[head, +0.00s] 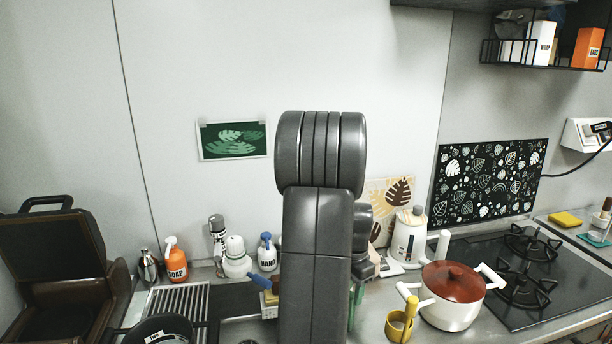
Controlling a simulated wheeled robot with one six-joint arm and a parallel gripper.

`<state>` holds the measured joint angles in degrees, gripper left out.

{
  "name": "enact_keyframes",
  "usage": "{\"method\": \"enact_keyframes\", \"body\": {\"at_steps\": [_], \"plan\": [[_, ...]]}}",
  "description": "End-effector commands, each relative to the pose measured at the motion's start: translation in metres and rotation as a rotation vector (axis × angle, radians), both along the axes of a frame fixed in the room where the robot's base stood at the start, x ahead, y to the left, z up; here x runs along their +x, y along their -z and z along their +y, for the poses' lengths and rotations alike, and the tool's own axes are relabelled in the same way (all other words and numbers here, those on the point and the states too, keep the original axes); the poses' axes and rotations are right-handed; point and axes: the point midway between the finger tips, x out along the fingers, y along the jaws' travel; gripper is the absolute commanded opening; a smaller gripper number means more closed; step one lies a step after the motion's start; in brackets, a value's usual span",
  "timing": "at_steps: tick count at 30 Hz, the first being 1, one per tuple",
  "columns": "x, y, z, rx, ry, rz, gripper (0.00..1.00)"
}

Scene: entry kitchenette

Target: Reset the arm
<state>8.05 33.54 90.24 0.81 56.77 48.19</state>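My arm (318,230) rises upright in the middle of the head view, its dark grey links standing in front of the counter and wall. Its upper joint (320,150) is against the pale wall in the picture. A further dark part of my arm (363,240) shows behind the main link on the right. My gripper's fingers cannot be made out; they are hidden behind the links or out of the picture. The arm covers the middle of the counter and part of the sink area.
A white pot with a red lid (452,292) stands beside the black stove (520,262). A white kettle (408,238) and a yellow holder (400,325) stand right of my arm. Soap bottles (175,262) and a brown open bin (60,265) are left. A shelf (520,62) hangs upper right.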

Motion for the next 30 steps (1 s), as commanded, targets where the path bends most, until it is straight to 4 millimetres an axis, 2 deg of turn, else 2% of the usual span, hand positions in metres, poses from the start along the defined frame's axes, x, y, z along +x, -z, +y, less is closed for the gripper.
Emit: {"method": "enact_keyframes", "body": {"at_steps": [3,11,19,30], "plan": [[-0.001,0.024,0.001,0.001,0.000,0.006,0.48],[-0.001,0.069,0.001,0.001,0.000,0.003,0.48],[0.000,0.050,0.001,0.000,0.000,-0.001,0.48],[-0.001,0.048,0.001,0.000,0.000,0.000,0.48]]}}
